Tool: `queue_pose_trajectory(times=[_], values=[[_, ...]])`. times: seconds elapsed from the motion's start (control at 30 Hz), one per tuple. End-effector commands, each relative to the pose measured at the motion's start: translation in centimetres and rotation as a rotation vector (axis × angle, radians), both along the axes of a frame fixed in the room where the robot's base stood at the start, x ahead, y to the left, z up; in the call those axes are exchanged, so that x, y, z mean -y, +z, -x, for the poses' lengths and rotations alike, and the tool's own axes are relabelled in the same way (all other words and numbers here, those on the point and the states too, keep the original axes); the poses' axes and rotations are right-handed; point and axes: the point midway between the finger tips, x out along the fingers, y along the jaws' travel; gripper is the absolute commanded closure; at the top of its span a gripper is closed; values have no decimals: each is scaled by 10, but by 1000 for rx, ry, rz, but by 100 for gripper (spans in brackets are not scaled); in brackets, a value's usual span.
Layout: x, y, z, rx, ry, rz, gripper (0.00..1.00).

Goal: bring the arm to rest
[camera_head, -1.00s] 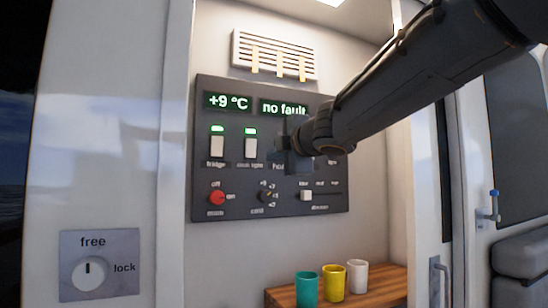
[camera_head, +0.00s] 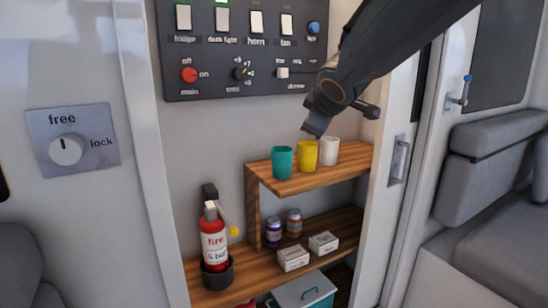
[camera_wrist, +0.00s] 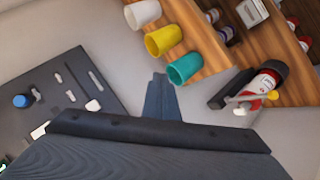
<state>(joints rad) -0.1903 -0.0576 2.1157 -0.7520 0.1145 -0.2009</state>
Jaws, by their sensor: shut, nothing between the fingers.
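My gripper (camera_head: 314,128) hangs from the arm at the upper right in the head view. It points downward, in front of the wall and just above the cups on the upper wooden shelf. Its fingers are together and hold nothing. In the wrist view the closed fingers (camera_wrist: 160,98) show in the middle, apart from the teal cup (camera_wrist: 185,68). The switch panel (camera_head: 245,50) is behind and left of the arm in the head view. The arm hides part of the panel's right side.
A teal cup (camera_head: 283,162), a yellow cup (camera_head: 307,155) and a white cup (camera_head: 329,150) stand on the upper shelf (camera_head: 310,180). A fire extinguisher (camera_head: 214,240), jars and small boxes are on the lower shelf (camera_head: 255,262). A door handle (camera_head: 398,160) is at the right.

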Motion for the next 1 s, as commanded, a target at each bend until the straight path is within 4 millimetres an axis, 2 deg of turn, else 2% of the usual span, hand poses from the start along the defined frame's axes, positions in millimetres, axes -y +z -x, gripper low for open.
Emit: queue_pose_trajectory(times=[0.03, 0.1, 0.17, 0.27, 0.3, 0.4, 0.5, 0.6, 0.7, 0.83, 1.0], values=[[18, -28, 13, -72, -71, -34, 100], [38, -66, 35, -172, -175, -89, 100], [54, -98, 58, -260, -266, -134, 100], [77, -147, 102, -405, -419, -207, 100], [84, -165, 122, -465, -481, -235, 100], [96, -205, 175, -610, -638, -306, 100], [102, -235, 226, -741, -779, -368, 100], [102, -255, 268, -843, -893, -416, 100], [98, -265, 295, -911, -966, -447, 100], [95, -270, 309, -947, -1006, -465, 100], [95, -270, 310, -949, -1009, -467, 100]])
